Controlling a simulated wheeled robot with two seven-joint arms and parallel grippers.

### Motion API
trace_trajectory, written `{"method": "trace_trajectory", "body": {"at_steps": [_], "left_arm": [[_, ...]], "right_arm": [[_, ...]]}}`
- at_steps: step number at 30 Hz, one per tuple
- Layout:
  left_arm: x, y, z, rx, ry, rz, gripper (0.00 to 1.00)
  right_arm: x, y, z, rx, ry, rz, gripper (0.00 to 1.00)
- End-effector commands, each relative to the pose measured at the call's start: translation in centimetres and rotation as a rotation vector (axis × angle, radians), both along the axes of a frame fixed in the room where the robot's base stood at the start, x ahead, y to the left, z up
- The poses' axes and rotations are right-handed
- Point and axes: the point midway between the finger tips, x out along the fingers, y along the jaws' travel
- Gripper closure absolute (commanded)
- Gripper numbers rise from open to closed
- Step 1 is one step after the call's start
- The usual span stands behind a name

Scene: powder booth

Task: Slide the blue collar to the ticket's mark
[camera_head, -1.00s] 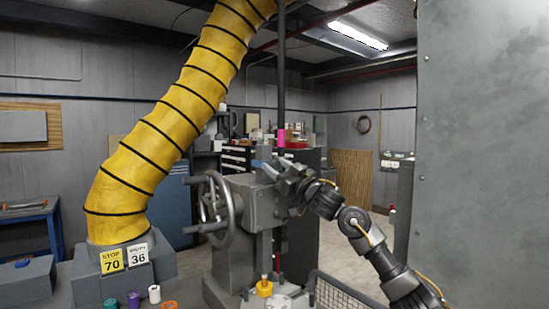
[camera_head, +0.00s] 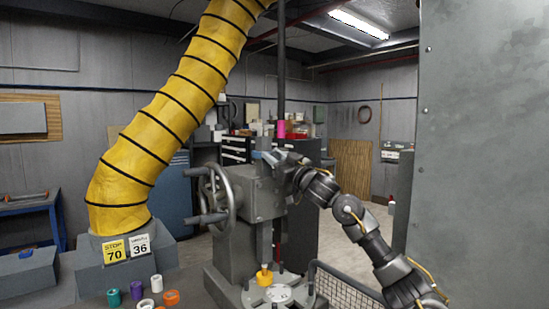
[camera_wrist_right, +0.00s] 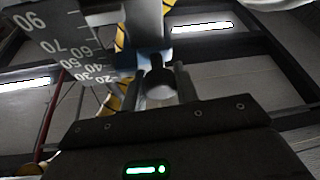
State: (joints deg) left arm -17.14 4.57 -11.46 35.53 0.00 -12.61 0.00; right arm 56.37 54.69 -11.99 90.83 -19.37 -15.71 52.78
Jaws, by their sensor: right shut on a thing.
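The blue collar (camera_head: 258,155) is a small light-blue part at the top of the grey machine (camera_head: 262,192). It also shows in the right wrist view (camera_wrist_right: 156,57), beside a grey scale plate (camera_wrist_right: 72,40) with white numbers. My right gripper (camera_head: 277,158) is shut on the collar; in the right wrist view its fingers close around a dark round part of it. I cannot read the collar's exact position on the scale. A yellow ticket (camera_head: 115,251) reads STOP 70, and a white ticket (camera_head: 139,247) beside it reads 36. My left gripper is not in view.
A handwheel (camera_head: 217,195) stands out on the machine's left side. A yellow hose (camera_head: 165,125) rises at the left. Small coloured rolls (camera_head: 157,284) and a yellow part (camera_head: 264,278) are below. A mesh guard (camera_head: 342,290) and a grey panel (camera_head: 485,150) are at right.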

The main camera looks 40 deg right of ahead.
Motion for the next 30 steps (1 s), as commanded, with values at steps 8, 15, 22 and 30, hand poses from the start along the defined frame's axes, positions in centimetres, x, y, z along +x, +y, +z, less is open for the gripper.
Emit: {"method": "trace_trajectory", "body": {"at_steps": [8, 15, 22, 30], "left_arm": [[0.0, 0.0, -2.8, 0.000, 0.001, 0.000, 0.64], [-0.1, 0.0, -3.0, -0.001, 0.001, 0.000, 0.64], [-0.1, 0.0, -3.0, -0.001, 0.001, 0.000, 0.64], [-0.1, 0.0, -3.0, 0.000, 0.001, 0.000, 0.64]], "right_arm": [[0.0, 0.1, -3.9, -0.001, 0.002, 0.002, 1.00], [0.0, 0.1, -4.6, -0.002, 0.004, 0.001, 1.00], [0.1, 0.1, -4.6, -0.002, 0.005, 0.002, 0.55], [0.1, 0.1, -4.5, -0.001, 0.002, 0.002, 0.48]]}}
